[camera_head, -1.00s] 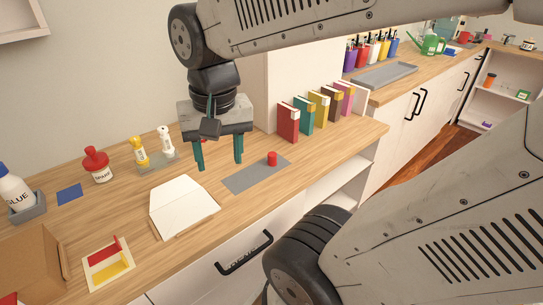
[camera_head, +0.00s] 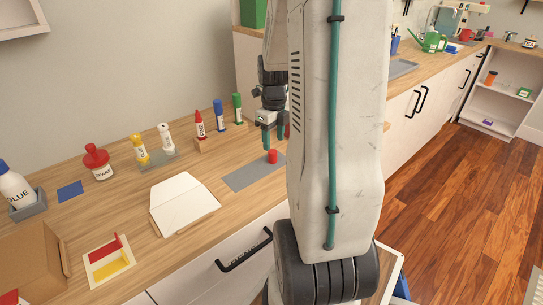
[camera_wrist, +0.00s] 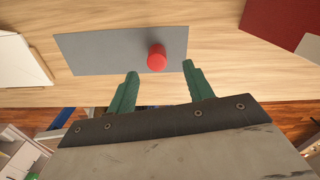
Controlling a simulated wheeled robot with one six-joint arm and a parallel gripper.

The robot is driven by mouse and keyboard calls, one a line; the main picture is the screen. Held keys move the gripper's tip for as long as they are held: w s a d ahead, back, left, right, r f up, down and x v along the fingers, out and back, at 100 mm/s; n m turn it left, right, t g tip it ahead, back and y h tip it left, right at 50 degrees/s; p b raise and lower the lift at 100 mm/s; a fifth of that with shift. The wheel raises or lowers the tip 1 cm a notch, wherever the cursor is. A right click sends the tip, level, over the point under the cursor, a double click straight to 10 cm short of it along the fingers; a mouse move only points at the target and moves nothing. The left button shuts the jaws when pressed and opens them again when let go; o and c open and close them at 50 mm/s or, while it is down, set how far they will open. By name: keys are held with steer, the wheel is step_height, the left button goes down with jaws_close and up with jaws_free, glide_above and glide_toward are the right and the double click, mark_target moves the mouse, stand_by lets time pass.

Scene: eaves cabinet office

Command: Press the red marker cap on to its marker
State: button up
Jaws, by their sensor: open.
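The red marker cap (camera_head: 272,156) stands on a grey mat (camera_head: 243,178) on the wooden counter. In the wrist view the cap (camera_wrist: 157,57) is near the right half of the mat. My gripper (camera_head: 274,140) is open and empty above the mat. In the wrist view its green fingers (camera_wrist: 160,82) are apart, with the cap beyond and between their tips. The red marker (camera_head: 199,125) stands upright in a wooden holder (camera_head: 222,139) at the back, left of my gripper. A blue marker (camera_head: 219,115) and a green marker (camera_head: 238,108) stand beside it.
An open white box or paper piece (camera_head: 183,203) lies left of the mat. Further left are a red-topped bottle (camera_head: 98,162), yellow and white bottles (camera_head: 139,149) on a clear tray, and a glue bottle (camera_head: 14,187). My arm hides the counter right of the mat.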

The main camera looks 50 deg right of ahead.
mark_target(273, 152)
steer(key=f, duration=0.5)
steer(key=shift+a+f, duration=0.2)
steer(key=shift+f, duration=0.2)
steer(key=c, duration=1)
